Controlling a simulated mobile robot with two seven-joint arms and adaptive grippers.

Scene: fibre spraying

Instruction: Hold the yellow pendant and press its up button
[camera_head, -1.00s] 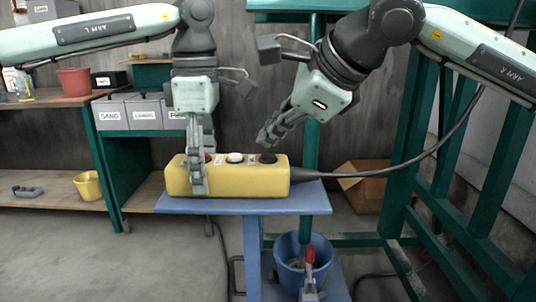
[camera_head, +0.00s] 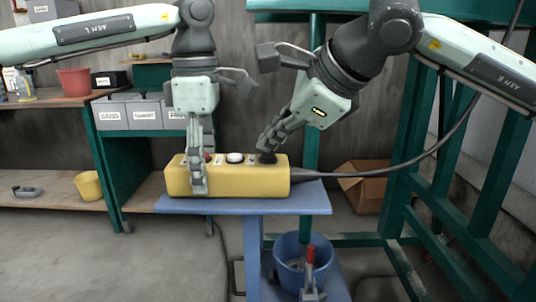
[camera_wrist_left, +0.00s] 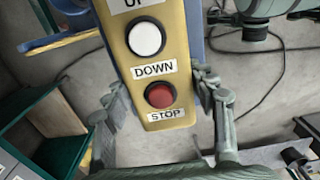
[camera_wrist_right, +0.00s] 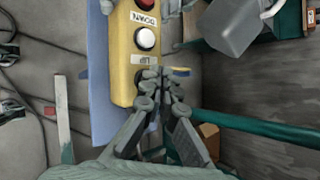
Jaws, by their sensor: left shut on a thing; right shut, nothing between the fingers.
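The yellow pendant (camera_head: 238,183) lies on its back on a small blue table, buttons facing up. My left gripper (camera_head: 200,174) is shut across its left end, around the red STOP button (camera_wrist_left: 159,95). The left wrist view shows its fingers on both sides of the pendant (camera_wrist_left: 155,62). The white DOWN button (camera_head: 235,157) is in the middle. The black up button (camera_head: 268,159) is at the cable end. My right gripper (camera_head: 267,148) is shut and empty, fingertips at the up button, apparently touching it. In the right wrist view the fingers largely hide that button beside the UP label (camera_wrist_right: 144,59).
A black cable (camera_head: 420,152) runs from the pendant up to the right. A blue bucket (camera_head: 290,270) stands below. Green frame posts (camera_head: 395,190) stand at right; shelves with bins (camera_head: 128,114) are at left.

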